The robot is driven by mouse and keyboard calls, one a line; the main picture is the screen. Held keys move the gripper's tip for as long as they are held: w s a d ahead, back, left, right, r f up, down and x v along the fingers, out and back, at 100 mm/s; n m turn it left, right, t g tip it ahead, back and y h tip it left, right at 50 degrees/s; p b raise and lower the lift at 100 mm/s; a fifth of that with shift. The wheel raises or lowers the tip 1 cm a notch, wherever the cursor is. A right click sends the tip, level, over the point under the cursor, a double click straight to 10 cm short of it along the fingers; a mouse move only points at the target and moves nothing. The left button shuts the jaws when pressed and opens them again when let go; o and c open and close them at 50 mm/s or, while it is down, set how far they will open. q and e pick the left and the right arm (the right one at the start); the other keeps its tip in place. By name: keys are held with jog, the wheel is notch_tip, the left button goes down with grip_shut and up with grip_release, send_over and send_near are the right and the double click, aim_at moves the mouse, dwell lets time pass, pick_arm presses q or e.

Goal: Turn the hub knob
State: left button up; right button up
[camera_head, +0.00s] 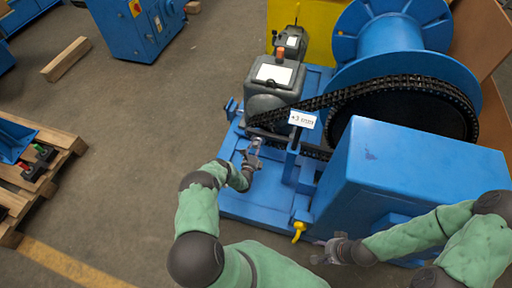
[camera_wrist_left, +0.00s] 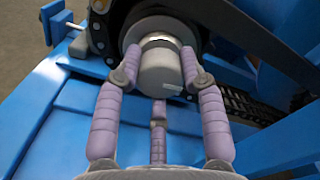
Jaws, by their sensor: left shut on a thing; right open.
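The hub knob (camera_wrist_left: 160,70) is a grey cylinder with a pale metal collar behind it, on the dark hub of the chain drive. In the left wrist view, my left gripper (camera_wrist_left: 162,66) has one finger on each side of the knob and is shut on it. In the head view, my left gripper (camera_head: 254,150) reaches the small front end of the drive; the knob is too small to make out clearly there. My right gripper (camera_head: 330,250) is open and empty, low in front of the blue housing (camera_head: 400,185).
A black chain (camera_head: 345,88) runs from the small end to a large blue drum (camera_head: 395,40). A white "+3 mm" label (camera_head: 302,119) shows by the chain. A grey motor box (camera_head: 272,85) stands behind. A yellow handle (camera_head: 298,230) sticks out in front.

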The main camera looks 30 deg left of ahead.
pick_arm(q)
jog(key=m, duration=0.6)
jog(key=shift+d+f+m, duration=0.25)
jog(key=shift+d+m, duration=0.05)
jog(key=shift+d, duration=0.1)
jog(key=m, duration=0.5)
jog(key=shift+s+f, duration=0.1)
jog(key=m, duration=0.5)
jog(key=shift+s+a+m, duration=0.15)
jog(key=shift+a+m, duration=0.05)
jog(key=shift+m, duration=0.2)
jog(key=m, duration=0.3)
jog(key=shift+a+m, duration=0.2)
jog(key=shift+m, duration=0.2)
jog(key=shift+s+a+m, duration=0.1)
jog(key=shift+a+m, duration=0.05)
jog(key=shift+m, duration=0.55)
jog(key=o, duration=1.1)
jog(key=shift+a, duration=0.2)
